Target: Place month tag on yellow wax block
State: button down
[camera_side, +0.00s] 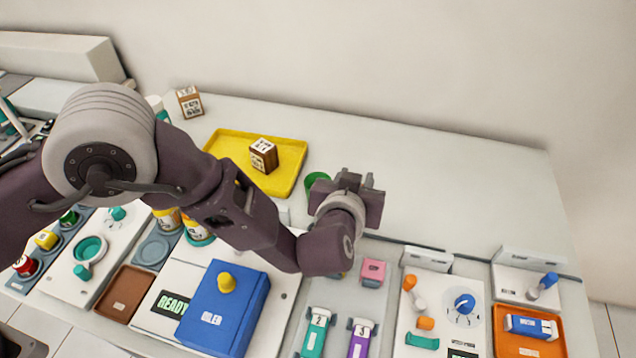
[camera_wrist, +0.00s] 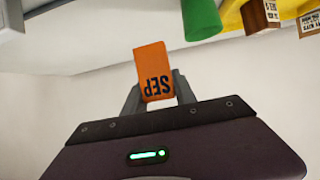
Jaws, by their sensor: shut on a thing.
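My gripper (camera_side: 357,180) is raised above the middle of the worktop in the side view. In the wrist view its two grey fingers (camera_wrist: 158,98) are shut on an orange month tag (camera_wrist: 154,72). The tag reads SEP, upside down in that view. The tag cannot be made out in the side view. A small yellowish patch (camera_side: 344,274) shows below my wrist, left of a pink block (camera_side: 373,271). My arm hides most of it, so I cannot tell whether it is the yellow wax block.
A yellow tray (camera_side: 225,142) holding a brown labelled block (camera_side: 264,154) is behind my arm. A green cylinder (camera_side: 316,180) stands next to my gripper. A blue box (camera_side: 222,310), numbered carriers (camera_side: 316,333) and an orange tray (camera_side: 510,343) are in front. The back right worktop is clear.

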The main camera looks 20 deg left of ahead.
notch_tip(320, 180, up, 9)
jog(key=w+a+f+n+g+y, duration=0.1)
jog(key=w+a+n+y, duration=0.15)
jog(key=a, duration=0.85)
jog(key=w+a+n+y, duration=0.2)
jog(key=a+n+y, duration=0.15)
jog(key=a, duration=0.65)
jog(key=s+a+n+g+y, duration=0.3)
jog(key=a, duration=0.8)
jog(key=s+a+n+g+y, duration=0.2)
jog(key=s+a+n, duration=0.1)
jog(key=a, duration=0.9)
jog(key=r+n+g+y, duration=0.1)
jog(key=r+n+g, duration=0.1)
jog(key=n+g, duration=0.85)
send_over(46, 239)
jog(key=a, duration=0.4)
jog(key=shift+m, duration=0.45)
jog(key=f, duration=1.5)
jog(key=shift+s+f, duration=0.25)
jog(key=shift+f, duration=0.15)
